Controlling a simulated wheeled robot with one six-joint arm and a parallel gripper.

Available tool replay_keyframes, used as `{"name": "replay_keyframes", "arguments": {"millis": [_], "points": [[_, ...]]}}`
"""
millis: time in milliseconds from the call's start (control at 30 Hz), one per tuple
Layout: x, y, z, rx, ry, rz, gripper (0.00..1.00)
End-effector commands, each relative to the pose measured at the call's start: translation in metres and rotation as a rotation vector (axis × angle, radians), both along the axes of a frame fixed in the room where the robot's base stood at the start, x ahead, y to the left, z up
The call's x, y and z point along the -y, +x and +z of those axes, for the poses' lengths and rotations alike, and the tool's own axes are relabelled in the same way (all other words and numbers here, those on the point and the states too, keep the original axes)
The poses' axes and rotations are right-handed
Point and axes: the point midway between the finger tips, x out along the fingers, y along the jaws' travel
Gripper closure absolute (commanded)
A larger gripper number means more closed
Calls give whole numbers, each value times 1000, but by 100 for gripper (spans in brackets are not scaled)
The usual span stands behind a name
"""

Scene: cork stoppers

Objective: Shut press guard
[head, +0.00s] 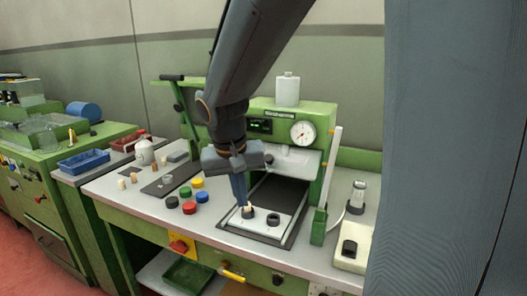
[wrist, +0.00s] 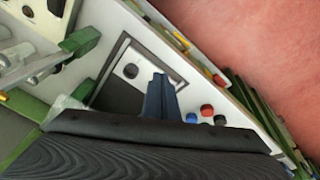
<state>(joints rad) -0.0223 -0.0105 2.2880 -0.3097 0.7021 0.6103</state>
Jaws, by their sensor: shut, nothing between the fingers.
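The green press (head: 262,112) stands on the workbench, with a round dial and a small display on its front. A pale, see-through panel (head: 300,162), which looks like the press guard, sits under the dial, above the dark press bed; my gripper partly hides its left side. My gripper (head: 242,203) points down in front of the press, over the white plate (head: 272,226), with its fingers together and empty. The fingers also show in the wrist view (wrist: 160,98).
Red, green, blue and yellow caps (head: 189,207) lie left of the plate. A white bar (head: 331,165) rises at the press's right side. A clear-topped container (head: 357,195) and a white box with a black knob (head: 351,250) stand at the right.

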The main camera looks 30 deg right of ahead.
Motion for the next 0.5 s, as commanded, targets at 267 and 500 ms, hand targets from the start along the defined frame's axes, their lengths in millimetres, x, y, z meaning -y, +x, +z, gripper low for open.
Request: {"name": "replay_keyframes", "arguments": {"millis": [267,500], "points": [[50,64,125,252,-133,-395,100],[65,76,159,342,-161,-518,100]]}}
